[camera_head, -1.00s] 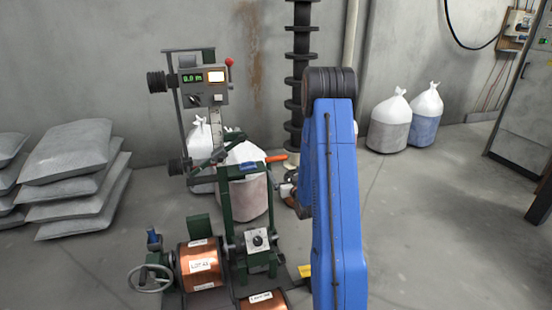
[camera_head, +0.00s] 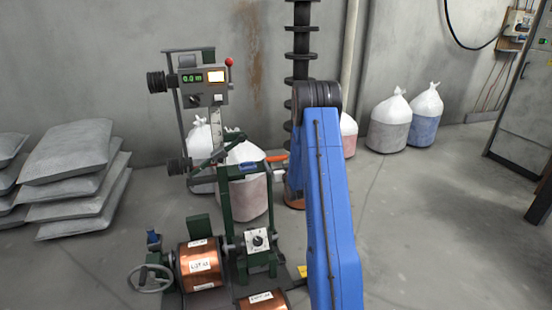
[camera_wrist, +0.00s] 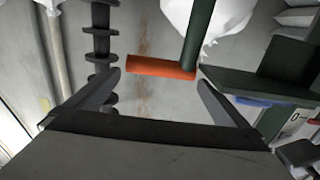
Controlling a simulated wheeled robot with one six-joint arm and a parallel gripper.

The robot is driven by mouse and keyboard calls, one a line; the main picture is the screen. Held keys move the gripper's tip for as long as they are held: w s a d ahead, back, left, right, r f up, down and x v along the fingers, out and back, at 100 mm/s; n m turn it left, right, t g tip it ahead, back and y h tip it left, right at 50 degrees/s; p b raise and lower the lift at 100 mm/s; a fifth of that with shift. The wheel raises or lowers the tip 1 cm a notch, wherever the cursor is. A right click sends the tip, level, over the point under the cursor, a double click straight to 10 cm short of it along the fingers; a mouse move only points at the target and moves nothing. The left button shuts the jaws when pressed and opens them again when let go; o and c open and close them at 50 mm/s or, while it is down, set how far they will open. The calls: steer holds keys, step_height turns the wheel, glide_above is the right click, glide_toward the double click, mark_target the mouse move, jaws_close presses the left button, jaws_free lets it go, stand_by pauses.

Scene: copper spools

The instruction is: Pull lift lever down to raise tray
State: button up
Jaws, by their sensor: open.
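The lever's orange grip (camera_head: 276,158) sticks out to the right from the top of the green machine frame (camera_head: 225,200). In the wrist view the orange grip (camera_wrist: 162,68) lies crosswise on a dark green bar, between the two finger tips as seen from the wrist. My gripper (camera_wrist: 159,80) is open, with one finger on each side of the grip; I cannot tell whether either touches it. In the head view my blue arm hides the gripper. I cannot make out the tray clearly; a copper spool (camera_head: 199,264) sits low on the machine.
A control box (camera_head: 203,87) with a green display stands above the machine. A handwheel (camera_head: 152,279) is at the lower left. White sacks (camera_head: 390,125) stand by the wall, and grey bags (camera_head: 68,165) are stacked at left. Floor at right is clear.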

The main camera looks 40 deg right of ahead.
mark_target(276, 157)
steer(key=shift+x, duration=2.4)
steer(key=shift+c, duration=0.6)
